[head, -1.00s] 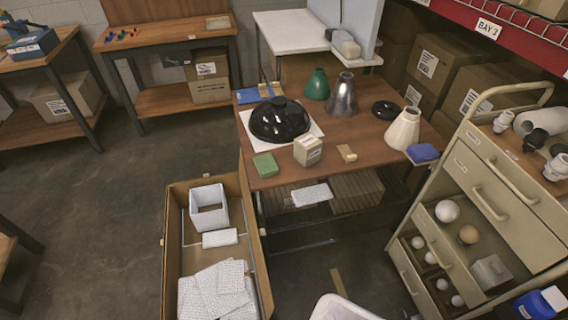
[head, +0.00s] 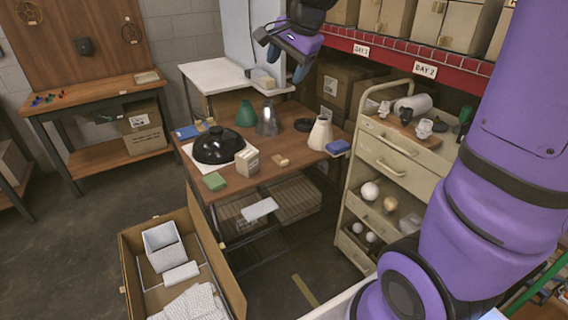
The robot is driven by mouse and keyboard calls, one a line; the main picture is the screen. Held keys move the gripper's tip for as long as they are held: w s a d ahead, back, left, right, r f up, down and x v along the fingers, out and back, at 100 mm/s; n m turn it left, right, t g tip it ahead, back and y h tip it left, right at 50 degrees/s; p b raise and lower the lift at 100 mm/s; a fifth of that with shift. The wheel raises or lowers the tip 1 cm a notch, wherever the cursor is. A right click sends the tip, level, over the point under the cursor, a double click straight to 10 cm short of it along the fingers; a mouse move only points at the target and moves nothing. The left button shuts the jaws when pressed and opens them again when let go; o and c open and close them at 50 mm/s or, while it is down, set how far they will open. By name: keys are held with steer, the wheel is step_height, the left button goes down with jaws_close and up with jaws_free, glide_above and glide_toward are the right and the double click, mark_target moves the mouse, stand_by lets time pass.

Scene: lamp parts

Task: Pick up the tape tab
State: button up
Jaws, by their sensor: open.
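My gripper (head: 285,63) is at the top middle of the head view, high above and behind the workbench. It is open, with nothing seen between its fingers. A small flat tan piece (head: 281,161) lies on the brown workbench (head: 262,178), right of a cream box (head: 247,160). It may be the tape tab, but it is too small to tell for certain. My gripper is well apart from it.
A black dome (head: 216,146), green cone (head: 246,114), metal cone (head: 268,119) and cream cone (head: 320,133) stand on the bench. A drawer cart (head: 395,158) is at the right. An open cardboard box (head: 133,262) is in front.

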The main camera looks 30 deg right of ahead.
steer(key=w+d+f+m, duration=0.2)
steer(key=w+f+m, duration=0.35)
steer(key=w, duration=0.45)
steer(key=m+h, duration=0.1)
steer(key=m, duration=1.6)
glide_above(285, 161)
steer(key=s, duration=0.2)
steer(key=shift+g, duration=0.3)
steer(key=f, duration=4.2)
steer(key=shift+s+f, duration=0.2)
steer(key=shift+x, duration=2.95)
steer(key=shift+w+d, duration=0.15)
steer(key=c, duration=1)
